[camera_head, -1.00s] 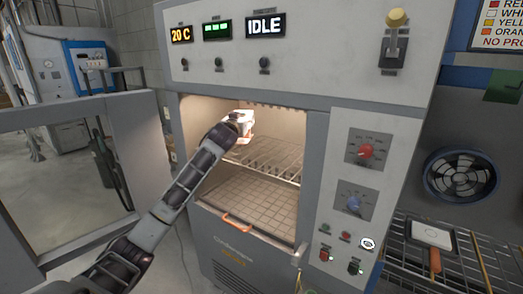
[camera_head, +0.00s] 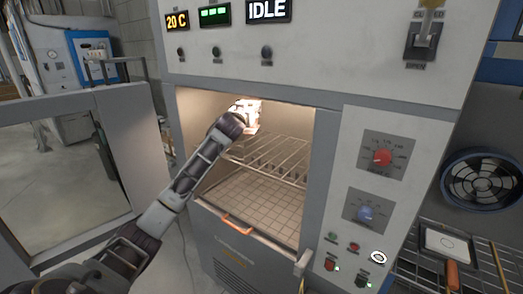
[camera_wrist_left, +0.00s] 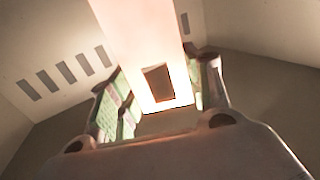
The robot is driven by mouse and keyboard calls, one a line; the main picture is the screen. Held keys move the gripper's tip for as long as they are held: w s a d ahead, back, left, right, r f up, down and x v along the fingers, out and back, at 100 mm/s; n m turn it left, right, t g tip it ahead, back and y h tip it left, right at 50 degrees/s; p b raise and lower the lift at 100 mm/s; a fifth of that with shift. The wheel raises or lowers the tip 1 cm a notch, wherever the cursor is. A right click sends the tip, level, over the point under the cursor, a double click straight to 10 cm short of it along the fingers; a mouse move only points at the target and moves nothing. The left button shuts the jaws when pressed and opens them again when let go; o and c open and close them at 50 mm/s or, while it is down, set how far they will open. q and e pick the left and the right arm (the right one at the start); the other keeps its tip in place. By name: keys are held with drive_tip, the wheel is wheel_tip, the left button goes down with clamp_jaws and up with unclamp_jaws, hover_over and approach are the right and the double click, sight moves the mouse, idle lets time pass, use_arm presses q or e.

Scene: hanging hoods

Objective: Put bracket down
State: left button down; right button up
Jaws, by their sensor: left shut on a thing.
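My left gripper (camera_head: 246,113) reaches through the open front of the oven (camera_head: 323,170), above the wire rack (camera_head: 265,155). In the left wrist view its two green-padded fingers (camera_wrist_left: 163,95) stand on either side of the bracket (camera_wrist_left: 138,25), a pale, brightly lit bar with a rectangular opening near its lower end. The gripper is shut on the bracket. In the head view the bracket is hard to tell from the glare and the gripper, and its far end is out of the wrist view. My right gripper is not in view.
The rack's visible part is bare, and the gridded oven floor (camera_head: 250,195) below is clear. The oven door (camera_head: 70,175) stands open at the left.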

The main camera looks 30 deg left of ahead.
sight(251, 132)
use_arm(q)
drive_tip(key=shift+f, duration=3.05)
drive_tip(key=shift+f, duration=0.1)
drive_tip(key=shift+f, duration=1.8)
drive_tip(key=c, duration=0.7)
unclamp_jaws()
drive_tip(key=shift+f, duration=0.2)
drive_tip(key=shift+r, duration=0.2)
